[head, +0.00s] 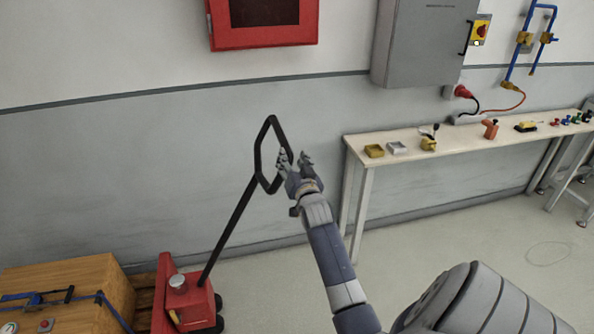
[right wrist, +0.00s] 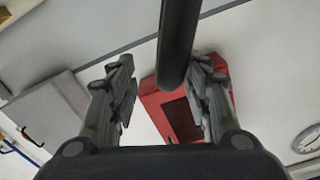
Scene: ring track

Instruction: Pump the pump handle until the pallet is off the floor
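The black pump handle (head: 228,228) rises tilted to the right from the red pallet jack (head: 190,307) and ends in a black loop (head: 258,150). My right gripper (head: 294,158) is at the right side of this loop, with its fingers spread. In the right wrist view, a dark bar (right wrist: 178,40) of the handle runs between the open fingers (right wrist: 168,92), with a gap to each side. Reddish-brown boards (head: 145,283), apparently the pallet, show beside the jack; their underside and floor contact are hidden. My left gripper is out of view.
A wooden crate (head: 60,275) with a blue strap stands left of the jack. A narrow bench (head: 470,138) with small parts runs along the wall at right. A red wall box (head: 262,40) and grey cabinet (head: 422,45) hang above. The floor (head: 270,290) right of the jack is clear.

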